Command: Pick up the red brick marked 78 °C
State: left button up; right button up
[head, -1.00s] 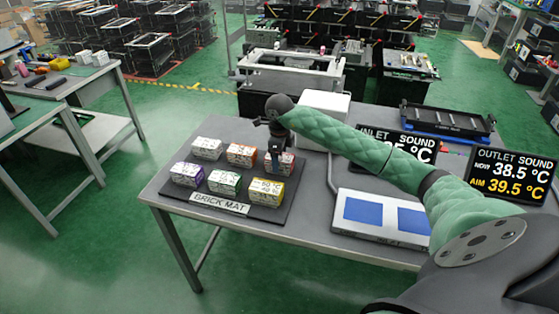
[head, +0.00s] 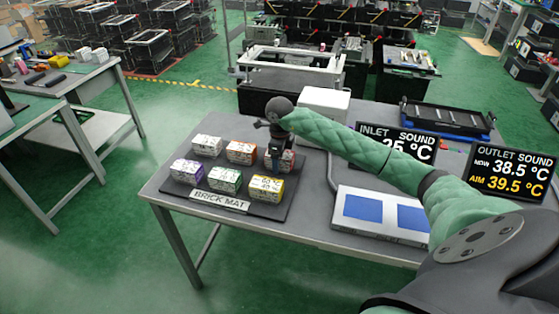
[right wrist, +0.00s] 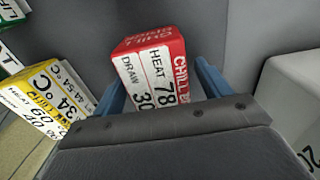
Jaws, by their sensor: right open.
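The red brick (right wrist: 150,68) has a red top and white label faces reading HEAT 78 and DRAW 30 in the right wrist view. In the head view the red brick (head: 288,160) sits at the right end of the mat's back row, partly hidden by my gripper. My right gripper (right wrist: 162,88) is open, with a blue finger on either side of the brick. In the head view my right gripper (head: 274,158) points down at the brick. Whether the fingers touch it I cannot tell. My left gripper is not in view.
The brick mat (head: 220,204) also holds a yellow brick (head: 267,188), a green brick (head: 225,180), a purple brick (head: 186,173), an orange brick (head: 241,152) and a white brick (head: 208,146). A panel with blue pads (head: 362,208) and two display screens (head: 512,174) stand to the right.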

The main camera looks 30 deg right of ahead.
jog(key=shift+f, duration=0.1)
dwell(0.5)
jog(key=c, duration=1.3)
jog(key=shift+o, duration=0.2)
